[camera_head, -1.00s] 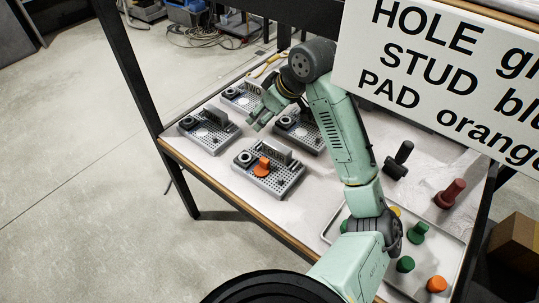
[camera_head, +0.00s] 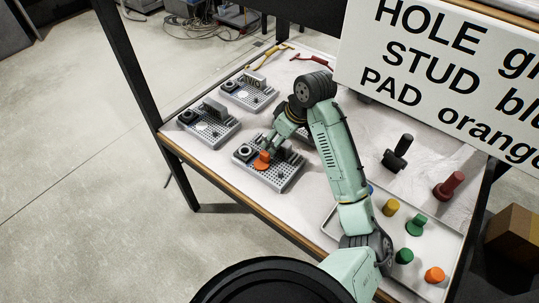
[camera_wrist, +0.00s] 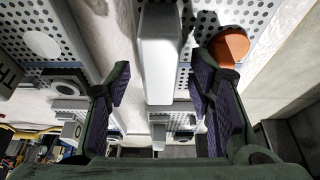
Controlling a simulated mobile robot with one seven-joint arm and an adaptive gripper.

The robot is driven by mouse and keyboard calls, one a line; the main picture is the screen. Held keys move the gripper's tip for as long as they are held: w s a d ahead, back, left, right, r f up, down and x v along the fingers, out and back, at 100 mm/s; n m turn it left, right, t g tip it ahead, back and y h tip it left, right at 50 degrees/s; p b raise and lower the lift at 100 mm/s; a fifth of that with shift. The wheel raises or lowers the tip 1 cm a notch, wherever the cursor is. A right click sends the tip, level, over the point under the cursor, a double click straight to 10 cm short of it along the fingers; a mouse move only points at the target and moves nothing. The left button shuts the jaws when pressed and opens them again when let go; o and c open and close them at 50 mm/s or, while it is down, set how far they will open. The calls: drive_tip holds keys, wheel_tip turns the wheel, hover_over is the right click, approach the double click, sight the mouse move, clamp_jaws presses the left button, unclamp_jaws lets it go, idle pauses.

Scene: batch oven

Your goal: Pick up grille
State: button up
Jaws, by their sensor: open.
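Several grey perforated plates stand on the table, each with an upright panel and a dark round fitting; I cannot tell for sure which part is the grille. The front plate (camera_head: 283,183) bears an orange knob (camera_head: 261,164). My gripper (camera_head: 270,152) is low over this plate, beside the orange knob, and partly hides its panel. In the wrist view my gripper (camera_wrist: 163,82) is open, with one finger on each side of a pale upright panel (camera_wrist: 160,55). The orange knob (camera_wrist: 229,46) shows beyond the right finger. Contact with the panel cannot be made out.
Two other plates stand behind, one at left (camera_head: 208,137) and one at the back (camera_head: 247,98). A white tray (camera_head: 447,262) with coloured pegs is at front right. A sign (camera_head: 440,70) hangs at upper right.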

drive_tip(key=shift+w+a+f, duration=0.1)
drive_tip(key=shift+a+f, duration=0.05)
drive_tip(key=shift+f, duration=0.25)
drive_tip(key=shift+f, duration=0.25)
drive_tip(key=shift+c, duration=0.5)
clamp_jaws()
idle(0.5)
idle(0.4)
